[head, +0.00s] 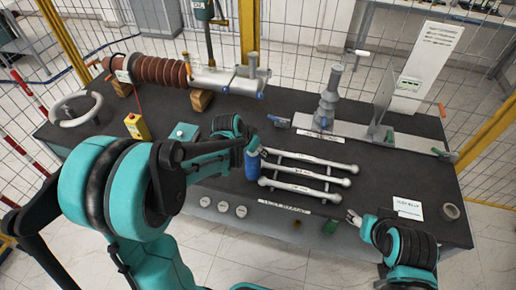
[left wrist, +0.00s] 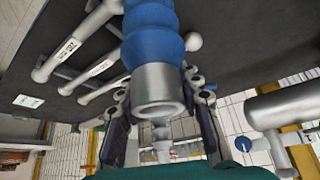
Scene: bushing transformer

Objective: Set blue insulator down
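The blue ribbed insulator (head: 252,167) is roughly upright at the left ends of several pale rods lying on the dark table. My left gripper (head: 253,146) is at its upper end. In the left wrist view, the fingers (left wrist: 160,112) flank the grey metal end of the blue insulator (left wrist: 152,38) and appear shut on it. Whether its lower end touches the table or a rod cannot be told. My right gripper (head: 353,217) is empty near the table's front edge, its small fingertips apparently apart.
The pale rods (head: 308,171) lie right of the insulator. A tape roll (head: 451,211) lies right.

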